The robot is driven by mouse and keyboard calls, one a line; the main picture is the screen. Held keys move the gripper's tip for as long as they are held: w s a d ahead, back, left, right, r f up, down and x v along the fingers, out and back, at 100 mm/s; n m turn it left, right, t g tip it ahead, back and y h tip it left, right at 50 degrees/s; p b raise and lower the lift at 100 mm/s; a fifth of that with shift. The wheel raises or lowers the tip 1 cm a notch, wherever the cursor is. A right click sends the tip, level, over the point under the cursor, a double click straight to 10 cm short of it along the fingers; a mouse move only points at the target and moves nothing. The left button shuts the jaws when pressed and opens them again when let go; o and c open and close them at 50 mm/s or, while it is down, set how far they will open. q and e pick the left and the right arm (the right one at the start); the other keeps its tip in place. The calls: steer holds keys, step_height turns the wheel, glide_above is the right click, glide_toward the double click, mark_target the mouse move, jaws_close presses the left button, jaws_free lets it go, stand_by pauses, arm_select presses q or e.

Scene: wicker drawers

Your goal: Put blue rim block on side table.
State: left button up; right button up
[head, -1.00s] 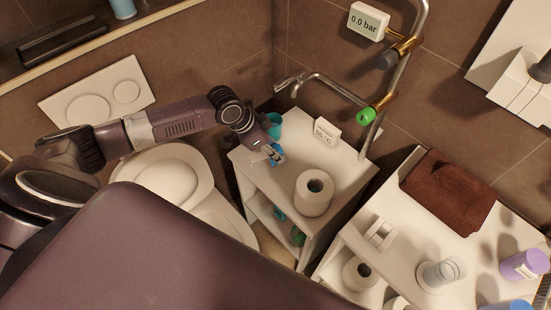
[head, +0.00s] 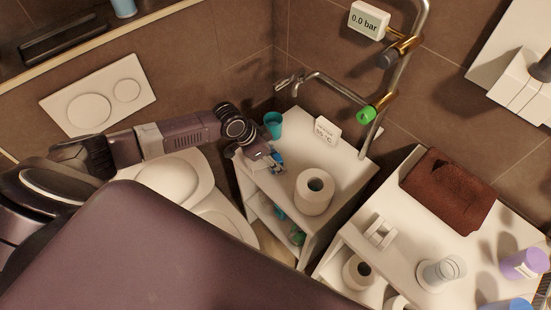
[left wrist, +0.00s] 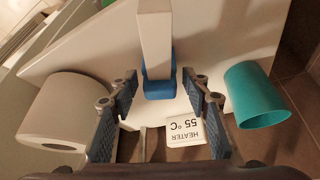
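The blue rim block (head: 278,158) is at the left part of the white side table's top (head: 335,180), in front of my left gripper (head: 270,160). In the left wrist view the rim block (left wrist: 158,86) shows a blue body with a long white strip (left wrist: 155,40) running away from it. My left gripper (left wrist: 159,82) has a finger on each side of the block, with gaps on both sides, so it is open. The block appears to rest on the tabletop, though its underside is hidden. My right gripper is not in view.
A teal cup (head: 273,123), a heater display (head: 326,130) and a toilet paper roll (head: 315,192) stand on the side table around the block. The toilet (head: 170,180) is at left. A counter with a brown towel (head: 447,190) is at right.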

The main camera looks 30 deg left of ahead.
mark_target(259, 166)
arm_select(q)
steer(key=shift+r, duration=0.1)
steer(key=shift+r, duration=0.2)
steer(key=v, duration=1.2)
steer(key=shift+b, duration=0.35)
steer(key=shift+s+f, duration=0.1)
steer(key=shift+f, duration=0.1)
